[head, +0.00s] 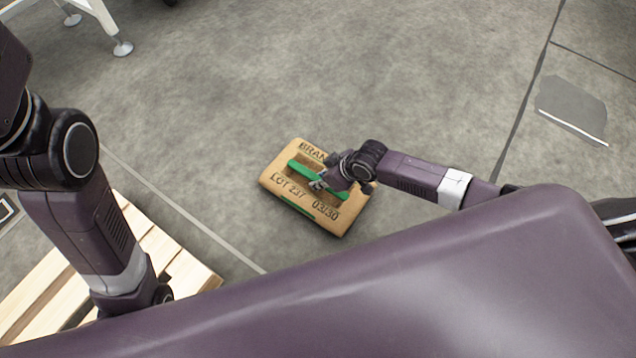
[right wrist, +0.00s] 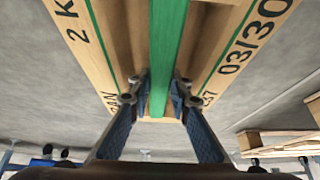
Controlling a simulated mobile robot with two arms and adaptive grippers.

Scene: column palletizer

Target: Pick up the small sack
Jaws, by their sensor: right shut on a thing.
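The small sack (head: 290,200) is tan with a green strip (head: 300,170) across its top and dark print that reads "BRAN", "LOT 237" and "03/30". It appears in the middle of the head view over the grey floor; whether it touches the floor I cannot tell. My right gripper (head: 322,184) is at the middle of its top, shut on it. In the right wrist view the two fingers (right wrist: 158,92) stand either side of the green strip, with the sack (right wrist: 98,48) filling the upper part. My left arm shows at the left, but its gripper is hidden.
A wooden pallet (head: 185,268) lies at the lower left, partly behind my left arm. White legs of a stand (head: 105,22) show at the upper left. A grey patch (head: 572,108) lies on the floor at the right. The floor around the sack is clear.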

